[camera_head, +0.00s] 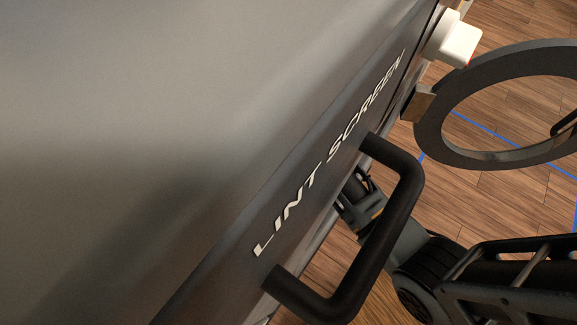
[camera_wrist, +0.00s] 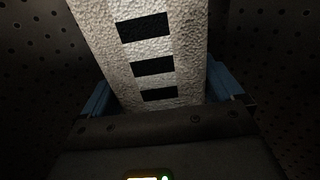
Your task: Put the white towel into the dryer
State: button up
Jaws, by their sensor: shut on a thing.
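The white towel (camera_wrist: 190,40), with black squares down its middle, fills the upper centre of the wrist view. My gripper (camera_wrist: 160,88) is shut on it, with a blue finger at each side. Dark perforated walls, which look like the drum of the dryer, surround the towel and gripper. In the head view the grey dryer (camera_head: 150,100) shows from above, with "LINT SCREEN" lettering. Its round door (camera_head: 431,120) stands open at the right. My arm reaches in at the dryer's front; the gripper's fingers and the towel are hidden there.
A black bar handle (camera_head: 395,215) juts from the dryer's top edge, close above my wrist. A white block (camera_head: 458,40) sticks out near the far corner. Wooden floor (camera_head: 470,205) with blue lines lies beyond the door.

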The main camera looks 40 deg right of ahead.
jog(key=shift+f, duration=0.2)
jog(key=o, duration=1.1)
jog(key=shift+o, duration=0.2)
notch_tip(320, 180, up, 8)
jog(key=shift+f+p, duration=0.15)
jog(key=shift+p, duration=0.65)
